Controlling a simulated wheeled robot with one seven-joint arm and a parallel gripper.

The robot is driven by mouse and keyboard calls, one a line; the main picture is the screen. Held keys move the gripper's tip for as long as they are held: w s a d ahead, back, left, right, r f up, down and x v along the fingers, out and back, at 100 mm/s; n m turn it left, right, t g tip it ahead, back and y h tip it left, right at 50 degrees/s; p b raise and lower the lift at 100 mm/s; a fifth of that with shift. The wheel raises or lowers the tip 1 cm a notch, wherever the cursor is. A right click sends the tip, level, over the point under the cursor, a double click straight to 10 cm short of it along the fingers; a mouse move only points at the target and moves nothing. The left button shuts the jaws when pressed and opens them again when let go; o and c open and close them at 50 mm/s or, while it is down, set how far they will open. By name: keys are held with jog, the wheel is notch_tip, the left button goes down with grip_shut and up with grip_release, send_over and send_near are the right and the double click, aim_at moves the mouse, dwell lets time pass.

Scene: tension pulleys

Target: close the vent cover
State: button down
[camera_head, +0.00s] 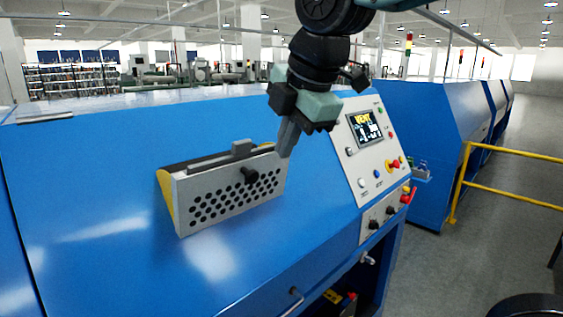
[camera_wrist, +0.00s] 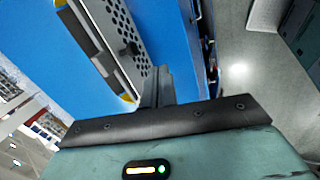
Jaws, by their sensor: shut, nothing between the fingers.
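The vent cover (camera_head: 229,199) is a grey perforated plate with a black knob (camera_head: 250,175) on the sloped front of the blue machine. It stands tilted out from the blue surface, with yellow side pieces showing at its edge. My gripper (camera_head: 286,143) is shut and empty, with its fingertips at the cover's upper right corner. I cannot tell whether they touch it. In the wrist view the cover (camera_wrist: 113,52) lies to the left of the shut fingers (camera_wrist: 157,85), and its knob shows there too.
A control panel (camera_head: 374,140) with a screen and coloured buttons is to the right of the cover. A yellow railing (camera_head: 510,152) stands at the far right. The blue surface left of and below the cover is clear.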

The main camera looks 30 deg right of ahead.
jog(key=w+a+f+p, duration=0.1)
jog(key=w+f+p, duration=0.4)
jog(key=w+f, duration=0.3)
jog(key=shift+a+f, duration=0.15)
jog(key=shift+a, duration=0.25)
jog(key=shift+w, duration=0.15)
